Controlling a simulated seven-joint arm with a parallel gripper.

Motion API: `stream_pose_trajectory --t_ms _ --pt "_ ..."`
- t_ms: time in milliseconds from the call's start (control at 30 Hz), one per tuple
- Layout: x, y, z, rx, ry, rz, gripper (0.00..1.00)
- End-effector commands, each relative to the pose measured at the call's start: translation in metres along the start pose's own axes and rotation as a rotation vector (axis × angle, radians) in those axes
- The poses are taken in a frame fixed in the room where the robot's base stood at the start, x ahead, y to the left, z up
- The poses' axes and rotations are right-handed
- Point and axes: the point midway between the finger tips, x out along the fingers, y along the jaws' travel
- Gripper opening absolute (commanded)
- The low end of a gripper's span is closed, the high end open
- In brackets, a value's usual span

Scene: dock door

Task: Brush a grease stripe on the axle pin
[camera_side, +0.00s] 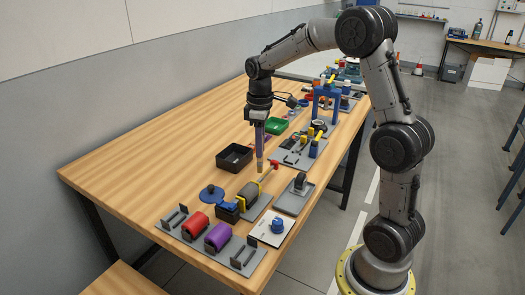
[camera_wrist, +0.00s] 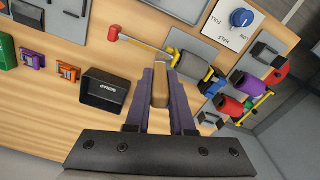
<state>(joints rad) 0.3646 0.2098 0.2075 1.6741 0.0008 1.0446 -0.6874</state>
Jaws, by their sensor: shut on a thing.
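My gripper (camera_side: 259,150) points down over the wooden table, shut on a tan, brush-like thing (camera_side: 259,166). In the wrist view, my gripper (camera_wrist: 160,76) shows purple fingers on both sides of this tan thing (camera_wrist: 160,92). Its far end hangs close to a fixture with a dark grey cylinder (camera_wrist: 194,66) and a yellow bar with a red end. That cylinder also shows in the side view (camera_side: 248,194). I cannot tell which part is the axle pin, and I see no clear grease stripe. Whether the tan end touches anything is unclear.
A black scrap bin (camera_side: 234,158) stands left of my gripper. A red roller (camera_side: 196,225) and a purple roller (camera_side: 218,237) lie on a rack in front, beside a dial panel (camera_side: 273,230). A blue frame (camera_side: 325,98) stands farther back. The table's left side is clear.

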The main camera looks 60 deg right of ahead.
Motion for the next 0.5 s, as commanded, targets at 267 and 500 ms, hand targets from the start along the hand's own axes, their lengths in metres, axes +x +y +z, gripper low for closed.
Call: stream_pose_trajectory --t_ms 267,500 --pt "-0.024 0.000 0.000 0.000 -0.002 -0.001 0.00" --pt "-0.046 0.001 0.000 0.000 -0.001 -0.001 0.00"
